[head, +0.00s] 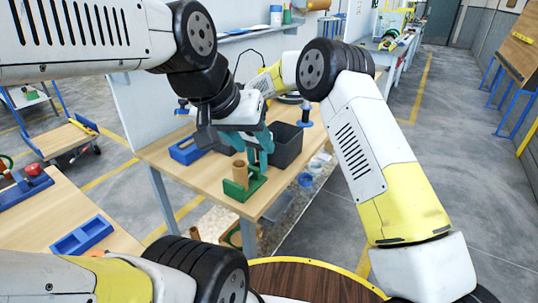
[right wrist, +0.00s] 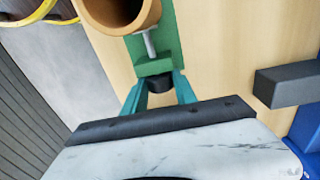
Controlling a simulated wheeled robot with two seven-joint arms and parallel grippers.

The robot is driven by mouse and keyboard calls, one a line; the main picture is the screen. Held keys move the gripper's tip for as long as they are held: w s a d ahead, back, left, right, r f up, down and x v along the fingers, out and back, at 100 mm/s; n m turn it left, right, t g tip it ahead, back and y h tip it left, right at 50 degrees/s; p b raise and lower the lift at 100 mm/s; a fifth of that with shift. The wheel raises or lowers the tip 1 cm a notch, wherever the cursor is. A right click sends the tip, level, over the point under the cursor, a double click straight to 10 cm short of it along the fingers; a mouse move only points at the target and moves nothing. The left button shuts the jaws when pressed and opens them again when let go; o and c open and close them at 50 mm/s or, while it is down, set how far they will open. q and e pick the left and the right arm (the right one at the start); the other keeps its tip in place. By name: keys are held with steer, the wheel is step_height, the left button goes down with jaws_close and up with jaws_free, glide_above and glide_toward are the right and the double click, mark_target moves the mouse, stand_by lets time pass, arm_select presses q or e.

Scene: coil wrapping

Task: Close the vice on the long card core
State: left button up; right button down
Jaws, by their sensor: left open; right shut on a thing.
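A small green vice (head: 247,188) stands near the front corner of the wooden table. The brown card core (head: 240,172) stands upright in it, and its open end shows in the right wrist view (right wrist: 122,10). A metal screw (right wrist: 149,43) runs from the vice to a black knob (right wrist: 159,92). My right gripper (right wrist: 160,92) is shut on that knob, with a teal finger on each side. Whether the vice jaw touches the core is unclear. My left gripper (head: 232,132) is open above the table, just above and behind the vice; its fingertips overlap the right gripper in the head view.
A dark grey bin (head: 288,145) stands right of the vice, and a blue tray (head: 187,152) lies to its left. A dark block (right wrist: 288,85) juts in at the right of the wrist view. Another blue tray (head: 82,236) lies on the left table.

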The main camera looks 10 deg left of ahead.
steer(key=shift+a+h, duration=0.1)
steer(key=shift+h, duration=0.4)
steer(key=c, duration=1)
jaws_free()
steer(key=r, duration=0.2)
steer(key=a+r, duration=0.1)
steer(key=r, duration=0.4)
steer(key=shift+w+a+r, duration=0.15)
steer(key=shift+w+r, duration=0.1)
steer(key=shift+r, duration=0.1)
